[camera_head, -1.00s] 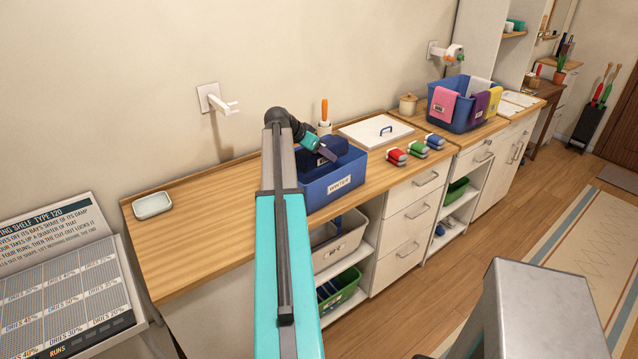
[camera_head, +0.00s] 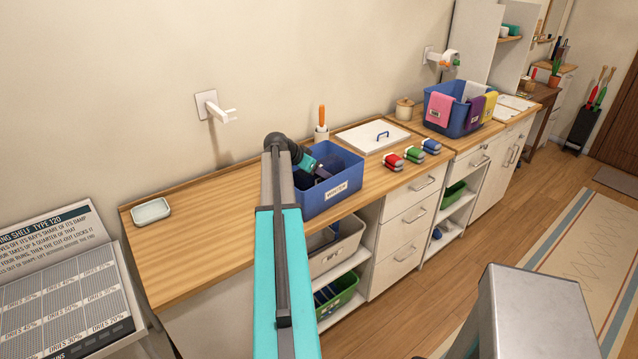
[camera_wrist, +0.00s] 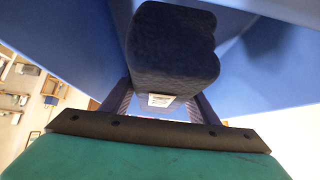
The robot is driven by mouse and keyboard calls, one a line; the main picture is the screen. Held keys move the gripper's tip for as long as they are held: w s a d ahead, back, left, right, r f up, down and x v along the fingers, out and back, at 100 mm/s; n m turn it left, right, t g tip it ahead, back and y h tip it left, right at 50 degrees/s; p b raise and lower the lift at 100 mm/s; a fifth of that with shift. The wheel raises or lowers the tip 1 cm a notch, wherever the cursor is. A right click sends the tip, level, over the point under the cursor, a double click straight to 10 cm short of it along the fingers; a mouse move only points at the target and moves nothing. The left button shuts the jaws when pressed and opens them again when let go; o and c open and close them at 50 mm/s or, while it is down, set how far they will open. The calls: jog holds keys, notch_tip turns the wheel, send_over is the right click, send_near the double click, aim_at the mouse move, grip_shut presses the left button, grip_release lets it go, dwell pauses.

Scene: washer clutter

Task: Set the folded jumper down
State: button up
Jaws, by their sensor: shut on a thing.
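The folded jumper (camera_wrist: 172,50) is a dark navy, rounded bundle with a small pale label on its near end. In the wrist view it sits between the two fingers of my gripper (camera_wrist: 160,105), which is shut on it. In the head view my gripper (camera_head: 322,172) reaches down inside the blue bin (camera_head: 342,198), which has a white label on its front. The jumper shows as a dark shape (camera_head: 308,168) within the bin, below the rim. Whether it touches the bin's floor is hidden.
A white dish (camera_head: 151,211) sits left, with bare worktop (camera_head: 215,220) between.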

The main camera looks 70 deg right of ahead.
aim_at(302, 174)
jog(key=shift+f, duration=0.85)
jog(key=shift+f+p, duration=0.15)
jog(key=shift+p, duration=0.15)
jog(key=shift+f+p, duration=0.65)
jog(key=shift+f, duration=1.1)
jog(key=shift+f, duration=0.15)
jog(key=o, duration=1.4)
jog(key=shift+a+r, duration=0.1)
jog(key=shift+r, duration=0.1)
jog(key=b+v, duration=0.3)
jog(key=v, duration=0.7)
jog(key=shift+w+a+r+b, duration=0.1)
jog(key=shift+a+r+b, duration=0.05)
jog(key=shift+b, duration=0.15)
jog(key=shift+w+a+r, duration=0.2)
jog(key=shift+a+r, duration=0.2)
jog(key=shift+r, duration=0.15)
